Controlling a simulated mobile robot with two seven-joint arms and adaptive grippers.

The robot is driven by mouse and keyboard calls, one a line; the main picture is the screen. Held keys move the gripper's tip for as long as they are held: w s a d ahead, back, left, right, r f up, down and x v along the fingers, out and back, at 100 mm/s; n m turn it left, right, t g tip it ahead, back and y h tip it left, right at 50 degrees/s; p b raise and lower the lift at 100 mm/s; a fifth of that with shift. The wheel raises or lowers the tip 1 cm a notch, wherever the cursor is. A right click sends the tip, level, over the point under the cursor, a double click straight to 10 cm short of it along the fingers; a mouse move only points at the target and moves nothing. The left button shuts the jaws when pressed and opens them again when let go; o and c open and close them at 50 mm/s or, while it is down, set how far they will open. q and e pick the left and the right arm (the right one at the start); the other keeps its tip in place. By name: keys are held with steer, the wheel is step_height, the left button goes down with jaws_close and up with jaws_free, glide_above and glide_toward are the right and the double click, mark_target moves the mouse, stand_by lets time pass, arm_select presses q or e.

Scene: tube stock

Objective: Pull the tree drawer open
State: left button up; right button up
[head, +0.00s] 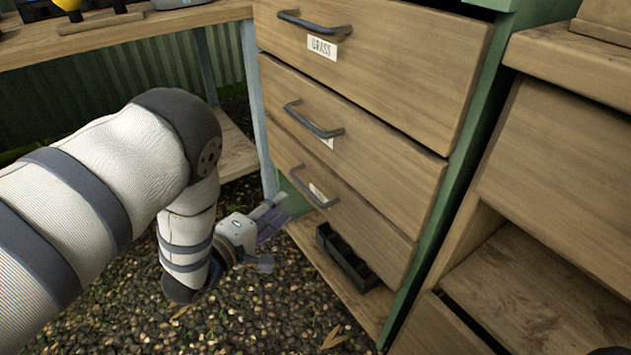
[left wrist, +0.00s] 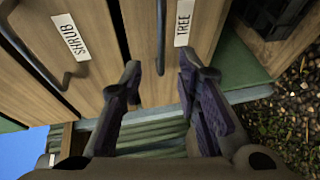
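The tree drawer (head: 345,213) is the lowest of three wooden drawers in a green cabinet, and it looks closed. Its dark bar handle (head: 314,192) partly hides its label in the head view. In the left wrist view the TREE label (left wrist: 184,23) is readable beside the handle (left wrist: 160,35). My left gripper (head: 270,232) is low, just left of that handle. In the left wrist view my left gripper (left wrist: 160,72) is open, its fingers apart on either side of the handle's line; contact is not visible. My right gripper is not in view.
The SHRUB drawer (left wrist: 90,50) and the GRASS drawer (head: 380,55) sit above. A black crate (head: 345,258) stands on the shelf (head: 335,290) below. A wooden bench (head: 160,27) is on the left, another wooden unit (head: 560,150) on the right. Gravel covers the ground in front.

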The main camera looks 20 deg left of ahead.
mark_target(303, 189)
arm_select(q)
steer(key=b+x, duration=0.4)
steer(key=x, duration=0.6)
steer(key=shift+w+f, duration=0.1)
steer(key=shift+f, duration=0.05)
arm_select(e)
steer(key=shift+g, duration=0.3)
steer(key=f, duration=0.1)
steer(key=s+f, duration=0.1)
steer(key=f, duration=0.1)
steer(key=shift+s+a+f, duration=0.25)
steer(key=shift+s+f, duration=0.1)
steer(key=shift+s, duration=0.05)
arm_select(q)
jaws_close()
